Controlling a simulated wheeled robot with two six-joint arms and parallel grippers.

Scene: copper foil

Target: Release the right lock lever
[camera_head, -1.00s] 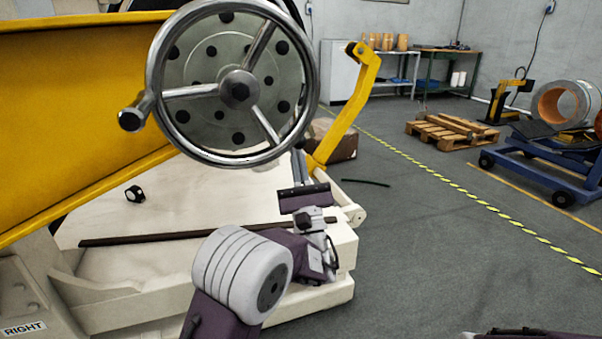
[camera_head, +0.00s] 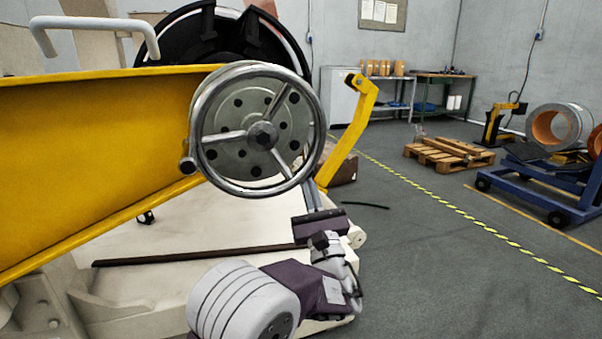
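A yellow bent lever (camera_head: 352,130) stands up at the right of the machine, behind the handwheel's right edge. It leans up to the right. I cannot tell for sure that it is the right lock lever. The metal handwheel (camera_head: 262,135) has three spokes and a side handle (camera_head: 188,166). The fingertips are partly hidden by the wheel, so neither contact nor grip is clear.
A large yellow beam (camera_head: 95,160) fills the left, above the cream machine base (camera_head: 190,225) with a dark rod (camera_head: 200,256) on it. A wooden pallet (camera_head: 450,153) and blue cart (camera_head: 545,190) stand at the right. The grey floor (camera_head: 440,265) between is open.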

